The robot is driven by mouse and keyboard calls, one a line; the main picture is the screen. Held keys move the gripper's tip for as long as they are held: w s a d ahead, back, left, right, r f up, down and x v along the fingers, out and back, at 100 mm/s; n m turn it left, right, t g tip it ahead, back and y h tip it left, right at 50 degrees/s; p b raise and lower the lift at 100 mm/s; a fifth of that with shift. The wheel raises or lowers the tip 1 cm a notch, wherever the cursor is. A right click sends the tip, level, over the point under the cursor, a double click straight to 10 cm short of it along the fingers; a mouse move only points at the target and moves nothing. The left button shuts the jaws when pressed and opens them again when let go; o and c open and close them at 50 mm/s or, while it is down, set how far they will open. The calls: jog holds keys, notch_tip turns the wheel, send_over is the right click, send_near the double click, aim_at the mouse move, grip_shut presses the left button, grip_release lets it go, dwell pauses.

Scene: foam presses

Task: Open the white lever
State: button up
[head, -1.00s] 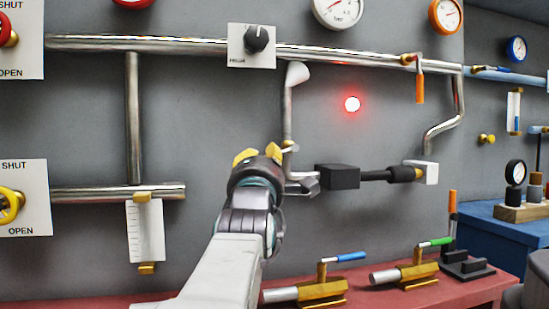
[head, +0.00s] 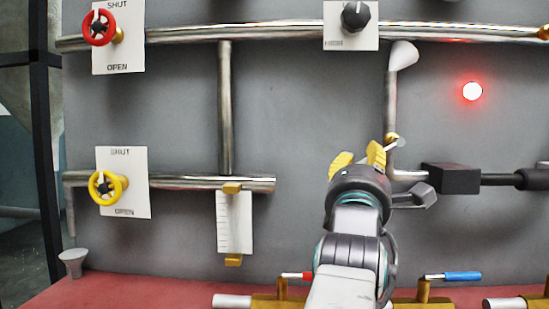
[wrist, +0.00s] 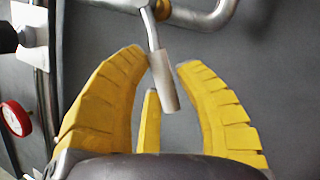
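The white lever hangs from the brass-fitted bent pipe on the grey wall. In the wrist view its pale handle (wrist: 163,82) sits on a thin metal stem and lies between the tips of my yellow fingers. In the head view the lever (head: 398,145) shows just right of my fingers, its lower part hidden. My gripper (head: 359,157) is raised in front of the wall with its fingers apart. In the wrist view my gripper (wrist: 161,60) is open around the handle; I cannot tell whether a finger touches it.
A black box (head: 452,178) on the pipe stands right of my gripper. A red light (head: 472,91) glows above it. Red (head: 99,27) and yellow (head: 105,187) handwheels are at left. Red-handled (head: 297,275) and blue-handled (head: 461,276) valves line the red bench below.

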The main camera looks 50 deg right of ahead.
jog(key=o, duration=0.4)
jog(key=shift+r, duration=0.1)
jog(key=shift+s+r, duration=0.1)
